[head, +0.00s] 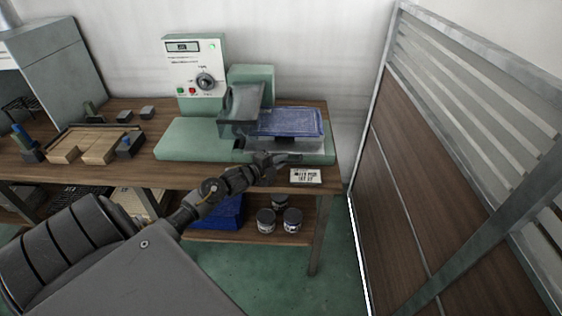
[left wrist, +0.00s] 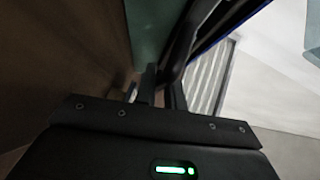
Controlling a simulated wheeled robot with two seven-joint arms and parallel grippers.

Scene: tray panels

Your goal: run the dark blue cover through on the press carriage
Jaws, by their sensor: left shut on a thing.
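The dark blue cover (head: 290,122) lies face up on the press carriage, at the right of the green press (head: 190,140). Its blue edge also shows in the left wrist view (left wrist: 228,22). The dark press head (head: 243,103) stands just left of the cover. My left gripper (head: 276,160) is at the front of the carriage, below the cover. It is shut on a dark part that looks like the carriage handle; the fingers (left wrist: 162,88) hide most of it. My right gripper is out of view.
A control box (head: 195,68) with a dial stands behind the press. A wooden tray (head: 92,145) with blocks is at the left of the bench. A label card (head: 305,176) lies at the front edge. Jars (head: 291,219) and a blue bin (head: 228,212) sit below. A partition (head: 440,190) rises at the right.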

